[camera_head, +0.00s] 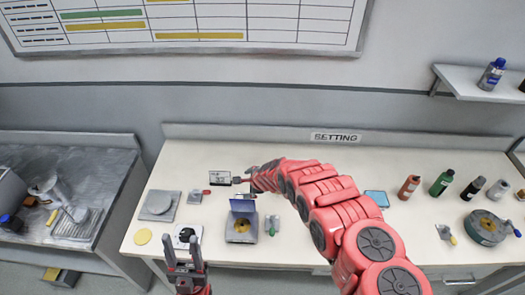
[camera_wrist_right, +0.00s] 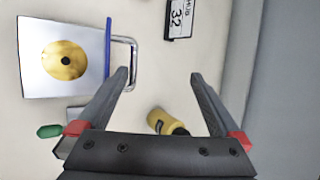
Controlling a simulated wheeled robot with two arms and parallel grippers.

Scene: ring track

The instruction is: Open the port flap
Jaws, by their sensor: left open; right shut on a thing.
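The port flap (camera_head: 242,205) is a blue panel standing upright at the back edge of a grey box with a gold disc (camera_head: 240,226). In the right wrist view the flap (camera_wrist_right: 107,52) shows edge-on, with a wire handle (camera_wrist_right: 133,60) on its far side. My right gripper (camera_head: 239,181) is behind the flap. In its wrist view one fingertip of the right gripper (camera_wrist_right: 160,74) overlaps the lower end of the handle; the hold itself is not clearly seen. My left gripper (camera_head: 184,258) is open and empty at the bench's front, left of the box.
A small display reading 32 (camera_wrist_right: 178,18) lies behind the box. A green-handled tool (camera_head: 272,225) lies right of it. A yellow, black-capped thing (camera_wrist_right: 168,122) lies below the right fingers. Several bottles (camera_head: 441,182) stand at the right. My right arm hides the bench's middle.

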